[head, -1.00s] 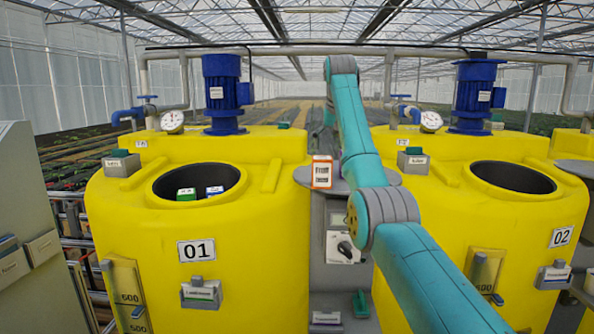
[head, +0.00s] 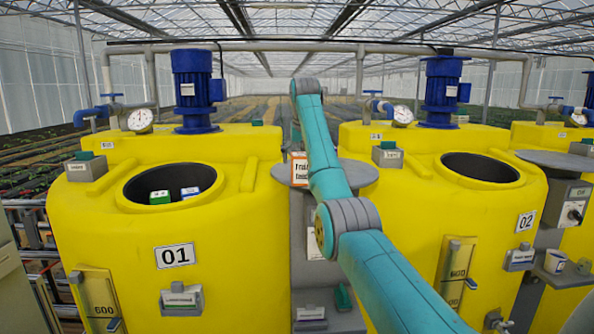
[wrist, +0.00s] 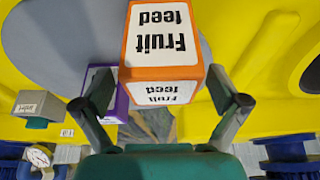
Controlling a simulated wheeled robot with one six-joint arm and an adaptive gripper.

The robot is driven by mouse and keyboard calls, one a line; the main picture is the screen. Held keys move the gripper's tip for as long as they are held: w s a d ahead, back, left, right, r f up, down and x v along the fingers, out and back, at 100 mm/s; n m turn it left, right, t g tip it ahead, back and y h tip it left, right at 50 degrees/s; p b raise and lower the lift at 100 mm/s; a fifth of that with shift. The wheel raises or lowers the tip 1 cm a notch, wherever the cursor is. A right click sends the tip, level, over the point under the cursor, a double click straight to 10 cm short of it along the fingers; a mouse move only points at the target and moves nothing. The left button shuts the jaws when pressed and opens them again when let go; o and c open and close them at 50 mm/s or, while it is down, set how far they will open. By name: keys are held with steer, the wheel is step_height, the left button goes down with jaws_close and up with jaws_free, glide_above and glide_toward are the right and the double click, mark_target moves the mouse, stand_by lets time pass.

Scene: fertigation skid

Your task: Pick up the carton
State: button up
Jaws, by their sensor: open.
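A white carton with orange edges, labelled "Fruit feed" (head: 299,170), stands on a round grey plate (head: 283,174) between the two yellow tanks. In the head view my arm covers its right part. In the wrist view the carton (wrist: 160,40) appears upside down, large and close. My gripper (wrist: 158,80) is open, with one finger on each side of the carton's near part. I cannot tell whether either finger touches it. The gripper does not show in the head view.
A purple-edged box (wrist: 117,105) stands close beside the carton, by the left finger. Tank 01 (head: 230,235) has an open hatch with a green box (head: 159,197) and a blue one (head: 190,192). Tank 02 (head: 400,215) has an open hatch. Blue motors (head: 194,90) rise behind.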

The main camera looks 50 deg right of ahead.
mark_target(301, 166)
steer(key=x, duration=0.3)
steer(key=shift+w+f, duration=0.1)
steer(key=shift+f, duration=0.05)
steer(key=c, duration=1.6)
